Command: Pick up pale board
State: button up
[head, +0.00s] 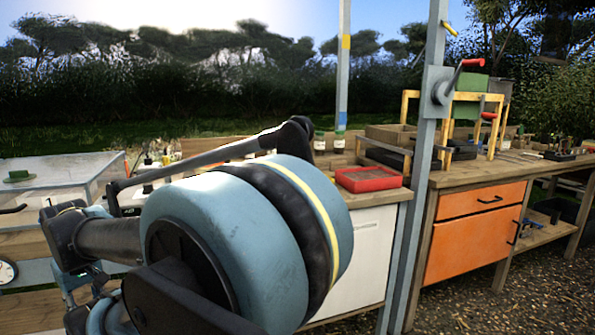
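I cannot make out the pale board for certain. A light wooden edge (215,144) shows on the bench behind my arm, but most of it is hidden, and I cannot tell if it is the board. My own arm, with a large blue joint, fills the lower left and middle of the head view and covers much of the bench. I cannot make out my gripper's fingertips.
A red tray (368,179) sits on the bench above a white cabinet (352,258). A grey post (424,150) with a red-handled clamp stands before the benches. An orange cabinet (472,240) is at right. A clear-lidded box (60,172) is at left. Gravel ground (540,280) is open at lower right.

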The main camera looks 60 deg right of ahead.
aim_at(335, 165)
jog(key=u, duration=0.45)
jog(key=k, duration=1.55)
jog(key=z, duration=2.35)
jog(key=i, duration=1.05)
jog(key=z, duration=0.05)
